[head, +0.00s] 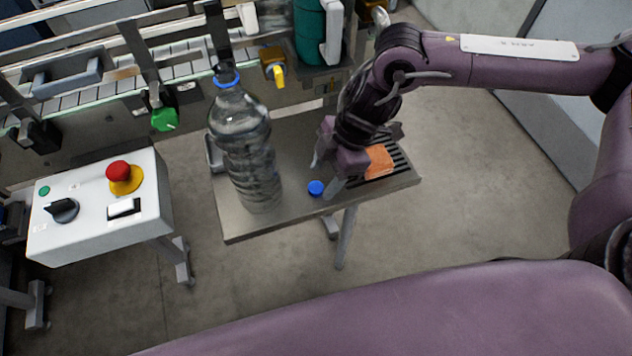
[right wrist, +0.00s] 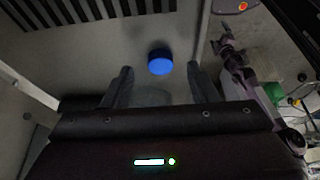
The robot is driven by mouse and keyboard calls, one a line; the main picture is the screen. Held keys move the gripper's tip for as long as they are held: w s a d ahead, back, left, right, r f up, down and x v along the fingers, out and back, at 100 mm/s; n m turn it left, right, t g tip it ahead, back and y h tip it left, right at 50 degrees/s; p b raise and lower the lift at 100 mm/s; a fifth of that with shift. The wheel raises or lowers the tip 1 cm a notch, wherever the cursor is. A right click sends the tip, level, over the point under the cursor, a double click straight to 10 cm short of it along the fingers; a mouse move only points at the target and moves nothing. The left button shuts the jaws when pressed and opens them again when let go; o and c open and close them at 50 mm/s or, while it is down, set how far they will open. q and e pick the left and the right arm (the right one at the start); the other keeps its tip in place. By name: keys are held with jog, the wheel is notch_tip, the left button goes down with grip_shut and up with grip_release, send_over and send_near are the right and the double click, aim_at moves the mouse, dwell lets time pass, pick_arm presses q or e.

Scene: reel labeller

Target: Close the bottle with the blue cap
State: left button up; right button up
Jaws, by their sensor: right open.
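A large clear bottle (head: 246,145) stands upright on the left part of a small metal table (head: 240,228). Its neck has a blue ring, and I cannot tell from here whether the mouth is open. The blue cap (head: 316,188) lies on the table to the right of the bottle. My right gripper (head: 324,178) is open just above and beside the cap. In the right wrist view the cap (right wrist: 160,61) lies ahead of and between the two fingertips (right wrist: 160,78), with nothing held. My left gripper is not in the head view.
An orange block (head: 379,162) sits on the black slotted grate (head: 400,165) at the table's right. A white control box (head: 100,205) with a red button stands at left. The conveyor (head: 130,85) runs behind the table. Open floor lies to the right.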

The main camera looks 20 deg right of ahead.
aim_at(316, 189)
jog(key=shift+x, duration=1.05)
jog(key=c, duration=1)
